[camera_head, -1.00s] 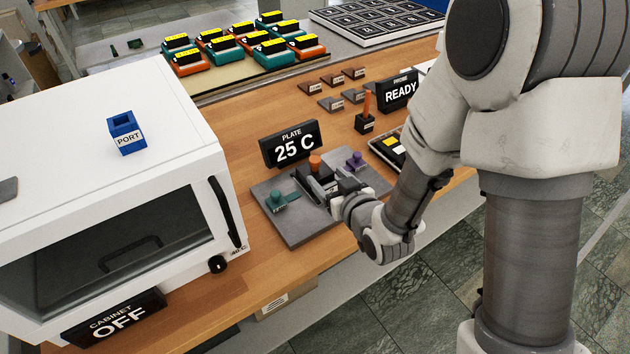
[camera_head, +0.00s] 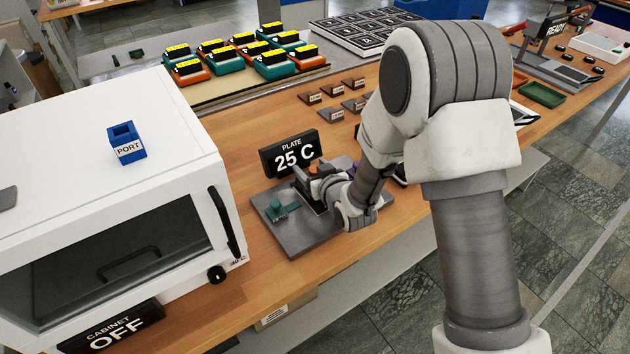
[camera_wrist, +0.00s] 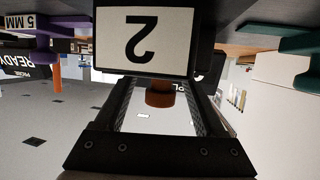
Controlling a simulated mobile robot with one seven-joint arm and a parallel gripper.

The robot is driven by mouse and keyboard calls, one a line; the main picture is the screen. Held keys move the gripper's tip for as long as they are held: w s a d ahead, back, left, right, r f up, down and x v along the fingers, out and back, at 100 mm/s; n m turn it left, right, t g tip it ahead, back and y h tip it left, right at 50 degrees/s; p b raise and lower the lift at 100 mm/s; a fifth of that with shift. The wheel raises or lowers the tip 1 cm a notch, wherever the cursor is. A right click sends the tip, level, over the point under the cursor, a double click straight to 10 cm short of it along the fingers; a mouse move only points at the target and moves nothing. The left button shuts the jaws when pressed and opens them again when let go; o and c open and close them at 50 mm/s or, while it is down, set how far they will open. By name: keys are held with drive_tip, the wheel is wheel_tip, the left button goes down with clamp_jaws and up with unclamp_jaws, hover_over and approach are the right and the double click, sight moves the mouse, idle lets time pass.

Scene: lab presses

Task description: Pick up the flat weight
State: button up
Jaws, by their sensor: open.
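A grey plate (camera_head: 292,237) lies on the wooden bench and carries several handled pieces. A teal-handled piece (camera_head: 279,210) is at its left, and a purple one (camera_head: 353,170) is partly hidden by my arm. An orange-topped piece (camera_head: 321,170) is between them at my gripper (camera_head: 308,182). I cannot tell by look which piece is the flat weight. In the wrist view, which is upside down, the orange knob (camera_wrist: 162,97) appears between the spread fingers of my gripper (camera_wrist: 162,100). A white label with "2" (camera_wrist: 141,41) is just beside it. Contact is not clear.
A "25 C" sign (camera_head: 289,153) stands close behind the plate. A white cabinet (camera_head: 110,130) with an "OFF" sign (camera_head: 112,328) is at the left. Small labelled tiles (camera_head: 331,91) and several teal and orange blocks (camera_head: 236,51) lie farther back. Bare bench lies between cabinet and plate.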

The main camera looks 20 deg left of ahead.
drive_tip(key=shift+w+a+f, duration=0.2)
drive_tip(key=shift+w+a, duration=0.1)
drive_tip(key=shift+w, duration=0.05)
clamp_jaws()
idle(1.2)
drive_tip(key=shift+r, duration=0.2)
